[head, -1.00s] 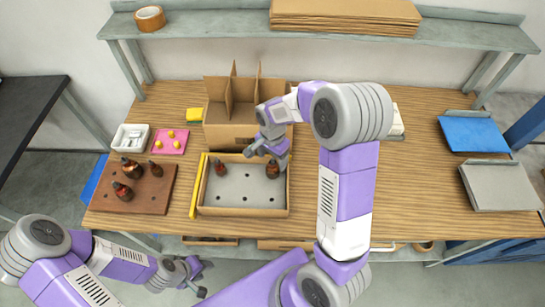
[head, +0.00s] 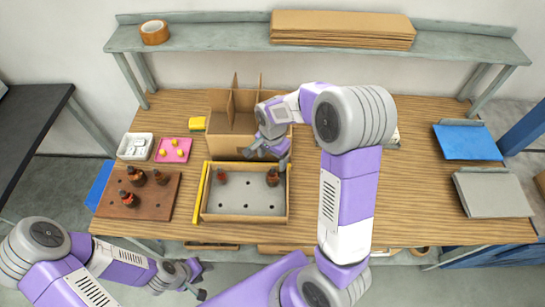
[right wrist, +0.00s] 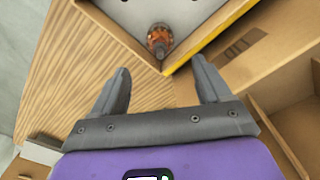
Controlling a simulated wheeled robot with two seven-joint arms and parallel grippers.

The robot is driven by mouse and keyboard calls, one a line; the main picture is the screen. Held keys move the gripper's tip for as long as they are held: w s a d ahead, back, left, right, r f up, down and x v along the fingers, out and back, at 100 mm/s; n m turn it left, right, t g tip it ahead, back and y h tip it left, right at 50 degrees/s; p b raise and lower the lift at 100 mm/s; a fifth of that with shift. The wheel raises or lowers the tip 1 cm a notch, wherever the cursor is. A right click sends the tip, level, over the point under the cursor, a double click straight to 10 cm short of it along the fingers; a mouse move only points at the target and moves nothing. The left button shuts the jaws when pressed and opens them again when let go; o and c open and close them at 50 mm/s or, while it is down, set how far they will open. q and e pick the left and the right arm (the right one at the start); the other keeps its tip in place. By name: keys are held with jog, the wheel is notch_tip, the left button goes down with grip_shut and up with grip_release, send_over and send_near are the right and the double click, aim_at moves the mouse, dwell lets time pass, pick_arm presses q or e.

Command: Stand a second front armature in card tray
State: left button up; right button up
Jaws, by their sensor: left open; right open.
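The card tray (head: 244,218) has a grey floor with holes. One dark-and-copper armature (head: 222,179) stands at its back left, and another armature (head: 272,178) stands at its back right corner. My right gripper (head: 267,158) is open and empty, above and just behind the tray's back edge near the back right armature. In the right wrist view the open fingers (right wrist: 160,88) are apart from that armature (right wrist: 160,40), which stands in the tray corner. A brown board (head: 154,207) at left holds several armatures (head: 130,199). My left gripper (head: 200,281) is open and empty in front of the table.
A divided cardboard box (head: 232,146) stands right behind the tray. A yellow strip (head: 201,192) lies along the tray's left side. A white tray (head: 135,146) and a pink mat (head: 174,150) lie behind the board. The table right of my right arm is mostly clear.

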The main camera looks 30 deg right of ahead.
jog(key=o, duration=0.4)
jog(key=shift+o, duration=0.2)
jog(key=shift+r, duration=0.1)
notch_tip(320, 180, up, 7)
jog(key=shift+r+p, duration=0.2)
jog(key=shift+p, duration=0.2)
notch_tip(320, 180, up, 8)
jog(key=p, duration=0.1)
jog(key=shift+f, duration=0.2)
